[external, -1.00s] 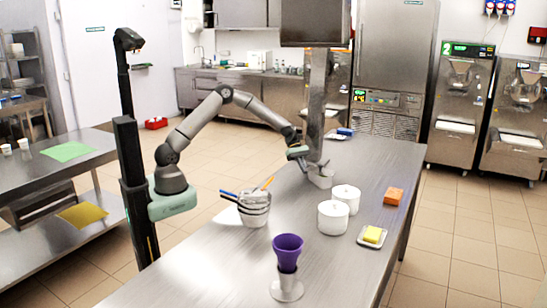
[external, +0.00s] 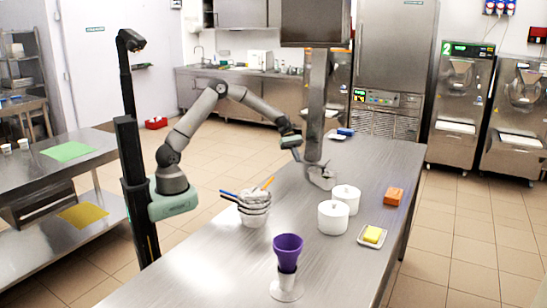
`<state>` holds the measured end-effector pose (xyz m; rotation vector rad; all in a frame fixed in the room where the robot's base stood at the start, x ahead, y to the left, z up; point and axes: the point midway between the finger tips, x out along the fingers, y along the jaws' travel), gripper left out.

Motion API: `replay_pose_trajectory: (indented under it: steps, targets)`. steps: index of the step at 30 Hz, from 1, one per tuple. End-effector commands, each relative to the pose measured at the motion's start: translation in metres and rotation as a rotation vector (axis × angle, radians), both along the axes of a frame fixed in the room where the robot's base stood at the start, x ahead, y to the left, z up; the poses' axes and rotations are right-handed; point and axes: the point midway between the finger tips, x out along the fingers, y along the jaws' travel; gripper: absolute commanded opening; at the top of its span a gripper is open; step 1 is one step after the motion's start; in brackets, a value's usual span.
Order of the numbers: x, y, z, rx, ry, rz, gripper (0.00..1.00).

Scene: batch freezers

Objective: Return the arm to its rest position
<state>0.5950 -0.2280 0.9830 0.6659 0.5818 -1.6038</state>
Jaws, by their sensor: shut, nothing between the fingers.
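My arm rises from its mount on the dark column and arches over toward the table. My gripper (external: 295,155) is shut and empty. It hangs above the far part of the steel table (external: 330,270), just left of the steel post (external: 316,105). The fingertips are small and hard to make out in this view.
Two white lidded pots (external: 333,217), a white pot of utensils (external: 255,222), a purple cup on a stand (external: 288,252), a yellow sponge on a dish (external: 372,236) and an orange block (external: 393,196) stand on the table. The steel post is close beside my gripper.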

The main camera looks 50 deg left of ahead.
Motion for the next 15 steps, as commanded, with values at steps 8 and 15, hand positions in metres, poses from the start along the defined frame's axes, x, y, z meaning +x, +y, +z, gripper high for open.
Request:
replay_pose_trajectory:
  steps: [8,15]
  targets:
    - [0.004,0.030,0.029,0.001,-0.002,0.001,0.00]
    - [0.004,0.035,0.035,0.001,-0.001,-0.001,0.00]
